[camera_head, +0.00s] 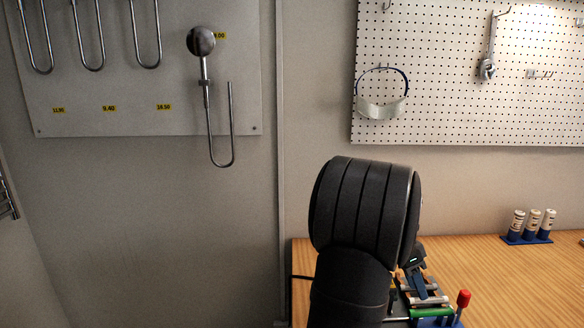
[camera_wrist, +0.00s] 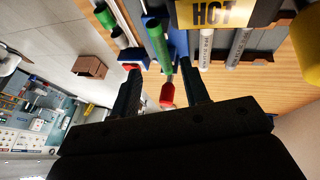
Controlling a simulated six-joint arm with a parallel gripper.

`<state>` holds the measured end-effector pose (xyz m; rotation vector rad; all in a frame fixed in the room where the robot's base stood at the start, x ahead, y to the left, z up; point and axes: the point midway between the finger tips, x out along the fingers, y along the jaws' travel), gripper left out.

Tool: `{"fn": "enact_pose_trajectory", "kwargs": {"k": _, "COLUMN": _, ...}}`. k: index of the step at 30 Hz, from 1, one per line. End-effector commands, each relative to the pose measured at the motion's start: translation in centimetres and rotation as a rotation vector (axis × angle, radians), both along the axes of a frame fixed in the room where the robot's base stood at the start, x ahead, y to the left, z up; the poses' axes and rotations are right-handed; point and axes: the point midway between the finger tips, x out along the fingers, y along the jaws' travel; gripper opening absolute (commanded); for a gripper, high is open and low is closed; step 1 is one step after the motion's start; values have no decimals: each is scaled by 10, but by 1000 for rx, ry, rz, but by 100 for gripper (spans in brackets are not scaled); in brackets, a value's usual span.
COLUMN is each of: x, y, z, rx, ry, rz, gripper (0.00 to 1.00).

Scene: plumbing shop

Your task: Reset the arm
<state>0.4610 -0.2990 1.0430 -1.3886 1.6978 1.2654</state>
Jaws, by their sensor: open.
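In the wrist view my gripper (camera_wrist: 160,66) shows its two dark fingers apart. A green cylinder (camera_wrist: 158,45) and a red rounded piece (camera_wrist: 167,95) show between the fingers in the picture. I cannot tell how far off they are, and nothing is seen clamped. In the head view my black arm stands over the left end of the wooden table (camera_head: 490,262) and largely hides the gripper end.
A red-topped piece (camera_head: 463,299) and green and blue parts stand close right of my arm. A blue rack (camera_head: 527,238) holds white cylinders further right. A yellow HOT sign (camera_wrist: 215,13) shows in the wrist view. The table between is clear. A pegboard (camera_head: 440,70) hangs behind.

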Motion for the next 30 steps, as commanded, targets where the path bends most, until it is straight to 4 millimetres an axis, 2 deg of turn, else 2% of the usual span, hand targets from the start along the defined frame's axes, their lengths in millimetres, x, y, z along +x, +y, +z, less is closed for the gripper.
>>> {"fn": "enact_pose_trajectory", "kwargs": {"k": 1, "x": -4, "y": -4, "z": -10, "rx": 2, "ry": 4, "rz": -1, "gripper": 42}}
{"fn": "enact_pose_trajectory", "kwargs": {"k": 6, "x": -12, "y": -15, "z": -35, "rx": 1, "ry": 3, "rz": -1, "gripper": 42}}
{"fn": "enact_pose_trajectory", "kwargs": {"k": 11, "x": -16, "y": -21, "z": -51, "rx": 2, "ry": 2, "rz": -1, "gripper": 42}}
{"fn": "enact_pose_trajectory", "kwargs": {"k": 20, "x": -16, "y": -22, "z": -42, "rx": 1, "ry": 0, "rz": 0, "gripper": 42}}
{"fn": "enact_pose_trajectory", "kwargs": {"k": 26, "x": -16, "y": -22, "z": -42, "rx": 1, "ry": 0, "rz": 0, "gripper": 42}}
{"fn": "enact_pose_trajectory", "kwargs": {"k": 30, "x": -16, "y": -21, "z": -51, "rx": 1, "ry": 2, "rz": 0, "gripper": 42}}
